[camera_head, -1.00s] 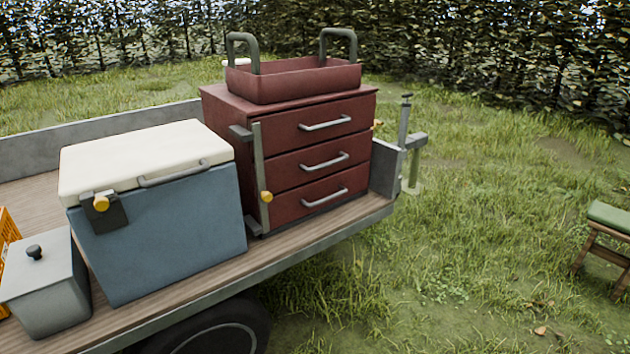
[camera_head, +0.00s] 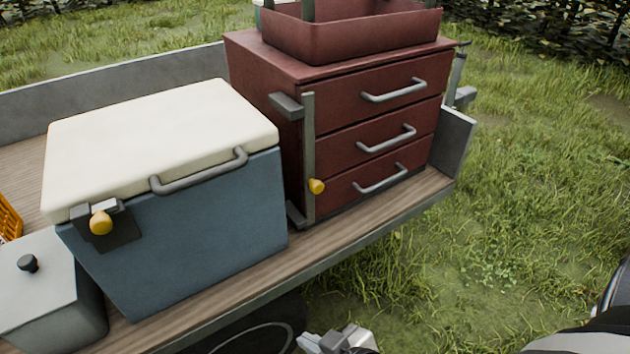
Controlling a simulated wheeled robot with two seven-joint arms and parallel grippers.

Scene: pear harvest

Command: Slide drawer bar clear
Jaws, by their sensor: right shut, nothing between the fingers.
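The drawer bar (camera_head: 309,145) is a grey upright bar with a yellow knob (camera_head: 317,186) low on it. It stands across the left edge of the red drawer chest's front (camera_head: 345,115), between grey brackets above and below. All three drawers look shut. My right gripper (camera_head: 338,341) is at the bottom edge of the head view, partly cut off, shut and empty. It is below the trailer's edge in the picture, well apart from the bar. My left gripper is out of view.
A blue cooler (camera_head: 190,225) with a cream lid stands left of the chest on the trailer bed (camera_head: 380,215). A grey lidded box (camera_head: 45,290) is at the left. A red open tray (camera_head: 350,38) sits on the chest.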

